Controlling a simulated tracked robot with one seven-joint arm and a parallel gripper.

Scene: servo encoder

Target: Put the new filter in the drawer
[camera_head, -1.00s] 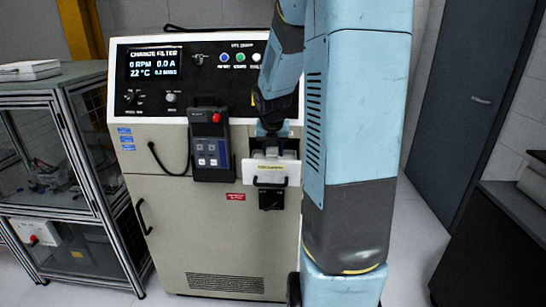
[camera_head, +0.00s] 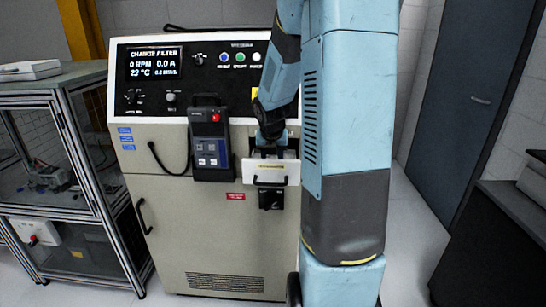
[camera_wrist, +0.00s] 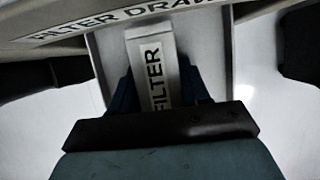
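The filter (camera_wrist: 158,72) is a pale block with a FILTER label in the wrist view. The blue fingers of my gripper (camera_wrist: 160,92) press against its two sides. The filter drawer (camera_head: 270,174) is a white-fronted drawer with a dark handle, pulled out of the beige machine. In the wrist view, its front rim (camera_wrist: 120,15) reads FILTER DRAWER, and the filter is over the drawer's grey inside. My gripper (camera_head: 271,143) points down directly above the drawer in the head view. I cannot tell whether the filter's lower end touches the drawer floor.
The beige machine (camera_head: 215,240) shows CHANGE FILTER on its screen (camera_head: 155,62). A pendant with a red button (camera_head: 209,150) hangs left of the drawer. A glazed cabinet (camera_head: 60,180) stands at the left, a dark bench (camera_head: 500,240) at the right.

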